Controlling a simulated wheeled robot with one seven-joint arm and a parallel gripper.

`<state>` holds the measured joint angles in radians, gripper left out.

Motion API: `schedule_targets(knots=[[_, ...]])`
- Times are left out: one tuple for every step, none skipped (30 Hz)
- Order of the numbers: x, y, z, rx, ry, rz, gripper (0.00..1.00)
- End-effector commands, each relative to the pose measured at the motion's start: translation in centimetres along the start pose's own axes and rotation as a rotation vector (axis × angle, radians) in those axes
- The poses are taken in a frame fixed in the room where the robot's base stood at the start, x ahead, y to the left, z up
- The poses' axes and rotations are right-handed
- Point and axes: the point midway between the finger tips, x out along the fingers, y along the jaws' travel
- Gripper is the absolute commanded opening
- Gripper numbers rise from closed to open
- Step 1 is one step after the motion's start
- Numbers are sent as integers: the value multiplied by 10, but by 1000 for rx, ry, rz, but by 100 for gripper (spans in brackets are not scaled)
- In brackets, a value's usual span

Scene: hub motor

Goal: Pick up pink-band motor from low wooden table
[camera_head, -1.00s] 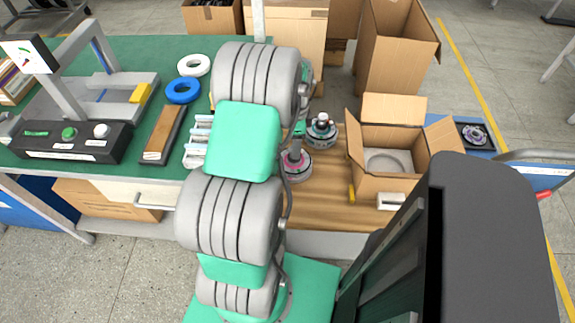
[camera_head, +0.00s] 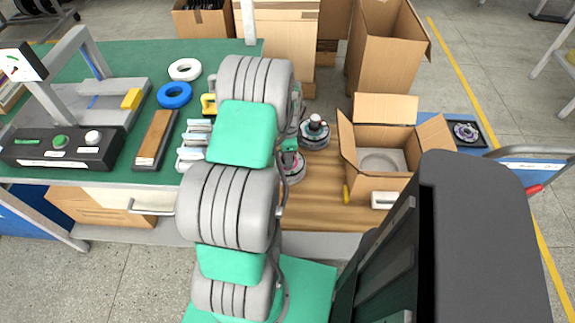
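A round grey motor with a pink band (camera_head: 292,168) sits on the low wooden table (camera_head: 315,213). My arm covers its left part and most of its top. A second round motor with a dark body and a light top (camera_head: 314,134) stands just behind and to the right of it. Of the end of my arm, only a small grey and teal part (camera_head: 294,125) shows behind my arm links, close above the pink-band motor. My fingertips are hidden, so I cannot tell whether they are open or touch the motor.
An open cardboard box (camera_head: 378,185) stands on the table's right side, with a small white block (camera_head: 383,200) in front. The green workbench (camera_head: 125,88) to the left holds a control box, rings and a tool tray. A dark tray (camera_head: 466,133) lies far right.

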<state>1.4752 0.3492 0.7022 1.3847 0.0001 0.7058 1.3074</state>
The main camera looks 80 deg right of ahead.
Motion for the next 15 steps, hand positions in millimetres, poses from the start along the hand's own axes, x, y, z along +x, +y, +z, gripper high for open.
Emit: schedule_targets(knots=[[0,0,0,0,0,0,38],[0,0,0,0,0,0,36],[0,0,0,0,0,0,32],[0,0,0,0,0,0,30],[0,0,0,0,0,0,27],[0,0,0,0,0,-1,24],[0,0,0,0,0,-1,22],[0,0,0,0,0,-1,19],[0,0,0,0,0,-1,16],[0,0,0,0,0,-1,13],[0,0,0,0,0,-1,11],[0,0,0,0,0,-1,8],[0,0,0,0,0,-1,5],[0,0,0,0,0,-1,3],[0,0,0,0,0,-1,0]])
